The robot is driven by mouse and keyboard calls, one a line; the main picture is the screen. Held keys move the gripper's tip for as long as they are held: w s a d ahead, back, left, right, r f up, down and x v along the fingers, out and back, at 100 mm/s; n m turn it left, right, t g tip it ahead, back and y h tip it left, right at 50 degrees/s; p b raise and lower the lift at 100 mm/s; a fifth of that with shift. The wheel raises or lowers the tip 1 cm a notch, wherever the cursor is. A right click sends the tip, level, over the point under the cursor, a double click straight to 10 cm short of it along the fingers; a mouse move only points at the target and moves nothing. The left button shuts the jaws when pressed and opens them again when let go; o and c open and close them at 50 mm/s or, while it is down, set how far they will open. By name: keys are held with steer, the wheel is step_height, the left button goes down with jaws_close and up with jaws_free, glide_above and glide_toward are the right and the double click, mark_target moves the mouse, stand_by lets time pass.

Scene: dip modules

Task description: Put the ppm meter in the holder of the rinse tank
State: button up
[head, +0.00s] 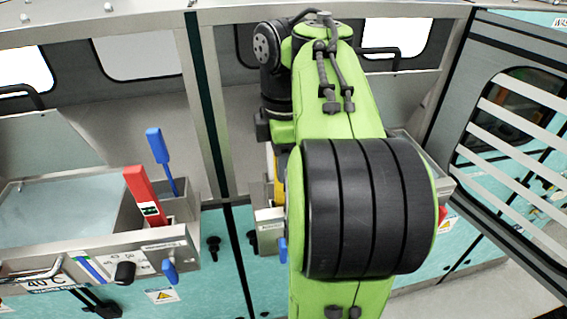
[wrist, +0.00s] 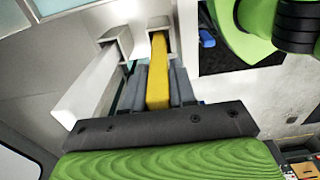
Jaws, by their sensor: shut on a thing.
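A yellow bar-shaped meter (wrist: 157,75), which I take for the ppm meter, is between the dark grey fingers of my gripper (wrist: 158,82) in the wrist view. My gripper is shut on it. Its far end reaches a slotted metal holder (wrist: 115,37) and appears to be in or over one slot; how deep it sits I cannot tell. In the head view a yellow strip (head: 279,192) shows beside my arm, at the right-hand tank (head: 268,226), likely the rinse tank. My arm hides the gripper and most of that tank there.
A left tank (head: 195,247) holds liquid, with a red meter (head: 145,196) and a blue-handled tool (head: 160,158) standing in its corner holder. A slatted metal panel (head: 520,150) stands at the right. Metal posts and windows are behind.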

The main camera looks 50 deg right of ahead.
steer(key=o, duration=0.9)
steer(key=shift+o, duration=0.2)
